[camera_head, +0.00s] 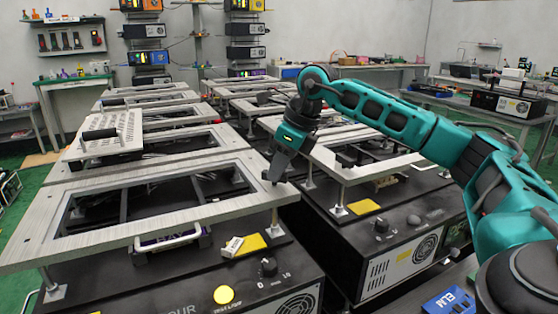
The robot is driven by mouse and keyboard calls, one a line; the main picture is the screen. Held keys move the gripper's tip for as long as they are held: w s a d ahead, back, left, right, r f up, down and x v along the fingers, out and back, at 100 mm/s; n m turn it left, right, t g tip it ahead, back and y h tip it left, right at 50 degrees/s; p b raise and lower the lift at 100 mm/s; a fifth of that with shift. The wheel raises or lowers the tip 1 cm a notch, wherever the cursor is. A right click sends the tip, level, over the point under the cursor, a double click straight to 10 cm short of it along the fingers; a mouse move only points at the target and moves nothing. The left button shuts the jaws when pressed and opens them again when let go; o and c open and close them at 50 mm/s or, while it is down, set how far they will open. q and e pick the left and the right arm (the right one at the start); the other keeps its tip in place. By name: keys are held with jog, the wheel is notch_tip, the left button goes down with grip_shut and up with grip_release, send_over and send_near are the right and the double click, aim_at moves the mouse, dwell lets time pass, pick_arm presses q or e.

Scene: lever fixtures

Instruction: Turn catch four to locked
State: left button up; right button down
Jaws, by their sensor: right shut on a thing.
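The front-left fixture (130,222) has a pale rectangular frame on posts above a black box. Lettering ending in "OUR" is partly cut off at the box's lower edge. My right gripper (273,178) reaches down to the right rim of this frame, near its front right corner. It is shut on catch four, which the fingers almost wholly hide, so I cannot tell its position. A white bar handle (168,241) shows at the frame's front edge, apart from the gripper. My left gripper is not in view.
A second fixture (375,240) stands close on the right, under my right arm. More fixtures line up behind. A narrow gap separates the two rows.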

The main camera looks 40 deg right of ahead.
jog(key=m, duration=0.1)
jog(key=m+h+p, duration=0.1)
jog(key=m, duration=0.2)
jog(key=shift+a+r+m+t+h, duration=0.1)
jog(key=shift+a+m+t+h, duration=0.15)
jog(key=shift+m+t+h, duration=0.05)
jog(key=m+h+p, duration=0.1)
jog(key=m, duration=0.2)
jog(key=shift+a, duration=0.1)
jog(key=shift+m+h, duration=0.3)
jog(key=shift+m, duration=0.5)
jog(key=c, duration=1.1)
grip_release()
